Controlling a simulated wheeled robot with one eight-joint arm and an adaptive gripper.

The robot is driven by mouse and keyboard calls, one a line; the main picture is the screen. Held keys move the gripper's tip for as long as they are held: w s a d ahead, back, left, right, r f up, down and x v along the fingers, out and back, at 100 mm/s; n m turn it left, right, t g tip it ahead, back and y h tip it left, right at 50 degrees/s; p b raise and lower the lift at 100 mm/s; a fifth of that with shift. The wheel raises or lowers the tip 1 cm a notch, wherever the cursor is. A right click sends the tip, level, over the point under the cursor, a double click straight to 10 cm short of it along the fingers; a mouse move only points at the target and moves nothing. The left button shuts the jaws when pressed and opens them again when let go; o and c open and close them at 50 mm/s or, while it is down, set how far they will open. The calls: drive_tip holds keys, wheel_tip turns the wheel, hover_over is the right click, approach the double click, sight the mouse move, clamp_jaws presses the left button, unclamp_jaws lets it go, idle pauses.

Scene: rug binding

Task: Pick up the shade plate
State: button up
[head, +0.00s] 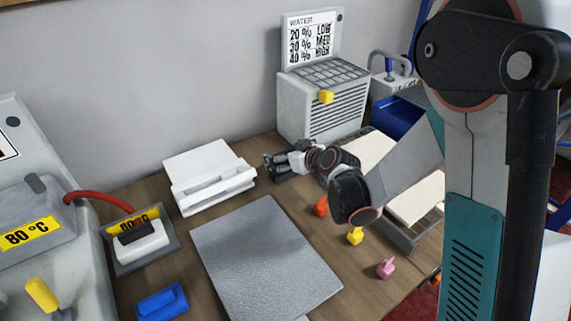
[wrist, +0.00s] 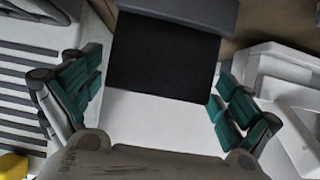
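My gripper (wrist: 160,95) is open, with its teal-padded fingers wide apart. In the head view my gripper (head: 276,165) is low over the table, between the vented water unit and the white stand. In the wrist view a flat piece with a dark black face (wrist: 163,58) and a grey bar along its top edge lies between and beyond the fingers. It appears to be the shade plate. A pale area shows below it, and I cannot tell if this belongs to it. No grip on it is visible. In the head view I cannot make it out.
The water unit (head: 330,104) with a yellow knob stands close behind my gripper. A white stepped stand (head: 209,176) is to its left. A grey mat (head: 265,262) lies in front. Small orange, yellow and pink pieces (head: 355,236) sit near a tray at right.

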drive_tip(key=c, duration=0.6)
drive_tip(key=shift+r, duration=0.1)
